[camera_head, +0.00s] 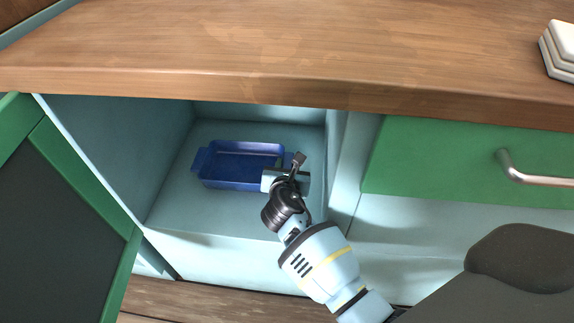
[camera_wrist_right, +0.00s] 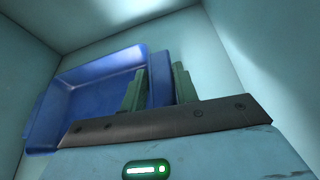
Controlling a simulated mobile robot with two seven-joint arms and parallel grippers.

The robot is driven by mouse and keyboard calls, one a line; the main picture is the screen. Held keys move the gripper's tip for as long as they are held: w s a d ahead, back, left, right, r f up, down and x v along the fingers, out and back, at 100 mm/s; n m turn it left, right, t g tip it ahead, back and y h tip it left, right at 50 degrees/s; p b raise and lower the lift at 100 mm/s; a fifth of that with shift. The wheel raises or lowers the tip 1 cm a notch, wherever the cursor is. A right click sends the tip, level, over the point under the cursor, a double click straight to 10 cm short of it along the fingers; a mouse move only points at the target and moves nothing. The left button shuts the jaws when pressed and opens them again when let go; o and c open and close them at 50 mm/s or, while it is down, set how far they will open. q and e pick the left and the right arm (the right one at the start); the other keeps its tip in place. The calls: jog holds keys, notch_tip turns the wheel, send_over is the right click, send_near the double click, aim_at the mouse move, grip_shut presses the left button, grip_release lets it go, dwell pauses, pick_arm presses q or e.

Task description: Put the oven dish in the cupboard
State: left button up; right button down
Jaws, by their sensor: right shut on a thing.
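The blue oven dish (camera_head: 238,167) is inside the open cupboard (camera_head: 180,215), low over or on its pale floor; I cannot tell if it rests there. My right gripper (camera_head: 289,162) reaches in from the front and is shut on the dish's right end. In the right wrist view the dish (camera_wrist_right: 95,88) lies left of and behind the fingers (camera_wrist_right: 160,85), with its rim and handle between them. The contact is partly hidden by the gripper body. My left gripper is not in view.
A green cupboard door (camera_head: 75,205) stands open at the left. A wooden worktop (camera_head: 290,55) overhangs the opening. A green drawer with a metal handle (camera_head: 535,178) is to the right. White stacked dishes (camera_head: 560,50) stand on the worktop. Cupboard floor in front of the dish is clear.

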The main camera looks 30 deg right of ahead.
jog(key=c, duration=1.1)
grip_release()
jog(key=shift+o, duration=0.5)
jog(key=shift+f, duration=0.25)
jog(key=p+v, duration=0.1)
jog(key=v, duration=0.1)
jog(key=p+v, duration=0.1)
jog(key=v, duration=0.1)
jog(key=p+v, duration=0.1)
jog(key=v, duration=0.2)
jog(key=shift+w+r, duration=0.1)
jog(key=shift+r, duration=0.15)
jog(key=shift+s+a+r, duration=0.1)
jog(key=shift+s+a, duration=0.15)
jog(key=shift+s, duration=0.2)
jog(key=shift+c, duration=0.4)
grip_shut()
